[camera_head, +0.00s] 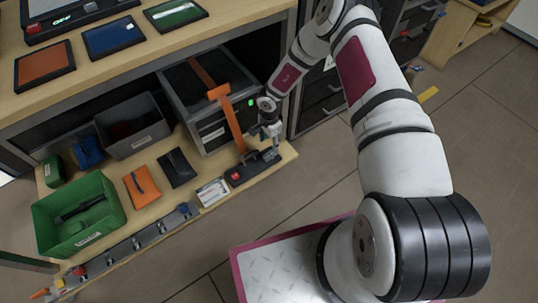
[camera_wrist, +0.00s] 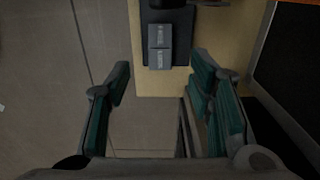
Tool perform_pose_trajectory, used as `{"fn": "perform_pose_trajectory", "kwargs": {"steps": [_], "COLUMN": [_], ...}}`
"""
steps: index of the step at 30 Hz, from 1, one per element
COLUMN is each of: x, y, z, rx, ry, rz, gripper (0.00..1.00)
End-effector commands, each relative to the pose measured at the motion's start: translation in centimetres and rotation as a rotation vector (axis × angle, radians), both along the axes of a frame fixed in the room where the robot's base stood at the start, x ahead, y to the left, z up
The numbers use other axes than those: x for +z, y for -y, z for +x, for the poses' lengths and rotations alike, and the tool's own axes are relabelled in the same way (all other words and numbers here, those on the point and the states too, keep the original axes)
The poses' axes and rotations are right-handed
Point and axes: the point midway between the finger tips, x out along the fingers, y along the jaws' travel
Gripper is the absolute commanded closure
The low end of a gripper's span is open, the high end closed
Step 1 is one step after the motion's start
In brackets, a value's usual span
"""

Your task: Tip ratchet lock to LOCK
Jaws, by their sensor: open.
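A dark ratchet base (camera_head: 238,176) lies at the right end of the wooden lower shelf, with a red spot near its left end. An orange strap (camera_head: 231,122) runs down to it from a grey case. My gripper (camera_head: 268,138) is over the right end of the base. In the wrist view my gripper (camera_wrist: 161,80) is open and empty, with teal pads on both sides. A small grey lettered block (camera_wrist: 160,45) on a dark plate lies ahead, between and beyond the fingertips. The lettering is too small to read, so the lock's setting cannot be told.
The grey case (camera_head: 217,133) stands just behind the base. A white card (camera_head: 212,192), a dark pouch (camera_head: 176,168), an orange pouch (camera_head: 142,187) and a green bin (camera_head: 75,242) are to the left. The floor (camera_head: 325,152) right of the shelf is clear.

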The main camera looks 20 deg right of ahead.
Motion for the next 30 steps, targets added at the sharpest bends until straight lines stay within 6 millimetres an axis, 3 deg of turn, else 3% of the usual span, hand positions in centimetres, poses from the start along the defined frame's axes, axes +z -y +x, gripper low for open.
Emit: {"fn": "perform_pose_trajectory", "kwargs": {"steps": [1,6,12,18,26,27,30], "x": [-1.4,-4.7,-7.4,-8.5,-8.6,-8.6,-8.6], "y": [-0.1,0.0,0.0,0.0,0.0,0.0,0.0], "z": [-0.1,-0.1,0.0,0.0,0.0,0.0,0.0], "rx": [0.001,0.0,-0.001,0.001,0.001,0.001,0.001], "ry": [-0.002,-0.001,0.001,0.001,0.002,0.002,0.002], "rz": [-0.001,0.0,0.0,-0.001,0.0,0.0,0.0], "gripper": [0.52,0.52,0.52,0.52,0.52,0.54,0.77]}}
